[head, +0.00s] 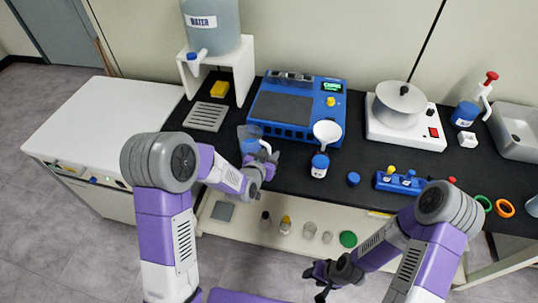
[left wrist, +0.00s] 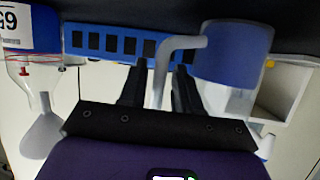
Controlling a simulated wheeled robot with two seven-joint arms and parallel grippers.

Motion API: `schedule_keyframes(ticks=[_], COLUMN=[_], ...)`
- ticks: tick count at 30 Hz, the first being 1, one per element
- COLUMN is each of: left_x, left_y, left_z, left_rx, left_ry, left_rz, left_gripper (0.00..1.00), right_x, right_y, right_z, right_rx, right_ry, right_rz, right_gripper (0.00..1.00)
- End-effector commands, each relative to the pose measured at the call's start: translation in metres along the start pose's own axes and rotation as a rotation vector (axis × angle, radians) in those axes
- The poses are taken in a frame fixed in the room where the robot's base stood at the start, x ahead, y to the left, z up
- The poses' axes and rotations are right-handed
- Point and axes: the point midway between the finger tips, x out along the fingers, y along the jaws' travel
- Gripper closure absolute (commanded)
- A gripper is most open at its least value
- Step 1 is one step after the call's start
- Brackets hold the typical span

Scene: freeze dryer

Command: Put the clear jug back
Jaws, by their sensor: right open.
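The clear jug (head: 250,145) has blue liquid in its lower part and appears to stand on the black counter, in front of the blue machine's left end. It also shows in the left wrist view (left wrist: 235,60), where the picture is upside down. My left gripper (head: 265,156) is at the jug's right side. In the left wrist view its fingers (left wrist: 160,72) lie on either side of the jug's handle, with a visible gap, so it looks open around the handle. My right gripper (head: 322,278) is open and empty, low in front of the counter.
A water tank (head: 212,28) sits on a white stand (head: 245,62) above a slotted drain tray (head: 206,116) and a yellow block (head: 219,89). Several small bottles line the lower shelf (head: 375,245).

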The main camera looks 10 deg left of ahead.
Motion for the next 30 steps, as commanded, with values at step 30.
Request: schedule_keyframes(ticks=[30], left_x=[-0.095], left_y=[-0.001], left_z=[-0.005], left_rx=[0.003], left_ry=[-0.005], left_rz=[-0.002], left_gripper=[0.57], right_x=[-0.028], right_y=[-0.011], right_z=[0.001], right_rx=[0.000], right_ry=[0.000], right_rz=[0.000], right_gripper=[0.54])
